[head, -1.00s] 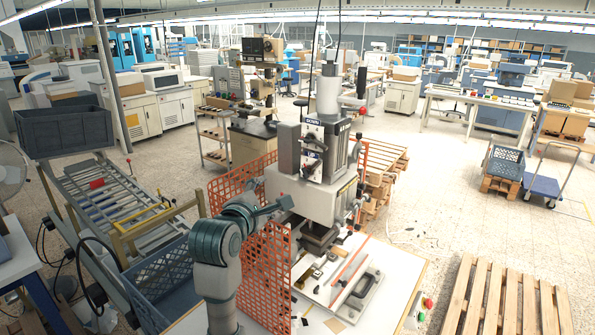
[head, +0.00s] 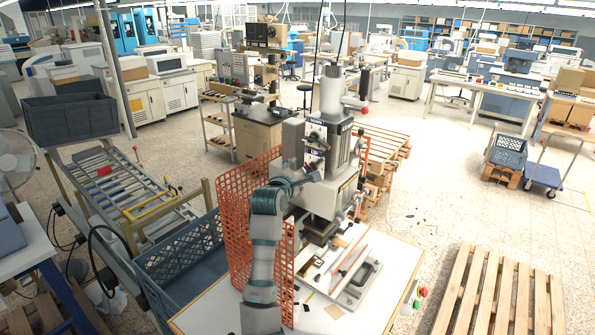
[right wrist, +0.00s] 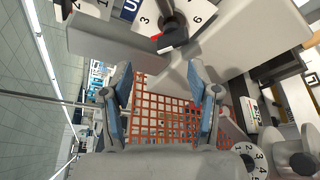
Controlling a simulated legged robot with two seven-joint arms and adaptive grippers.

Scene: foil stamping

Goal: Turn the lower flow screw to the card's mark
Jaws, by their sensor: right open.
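The stamping press (head: 327,190) stands at the centre of the head view, with two numbered flow dials on its front. The upper dial (head: 317,136) is above the lower flow screw's dial (head: 313,158). My right gripper (head: 312,176) is just below the lower dial, partly hidden by my own wrist. In the right wrist view my right gripper (right wrist: 159,68) is open and empty. A white numbered dial plate (right wrist: 196,14) with a dark and red knob (right wrist: 172,36) is beyond the fingertips, apart from them. The set mark cannot be read, and I cannot identify the card. My left gripper is not in view.
An orange mesh guard (head: 233,215) stands left of the press, close to my right arm; it also shows between the fingers (right wrist: 160,108). Another numbered dial (right wrist: 248,158) is at the lower right of the wrist view. A wooden pallet (head: 497,300) lies right of the table.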

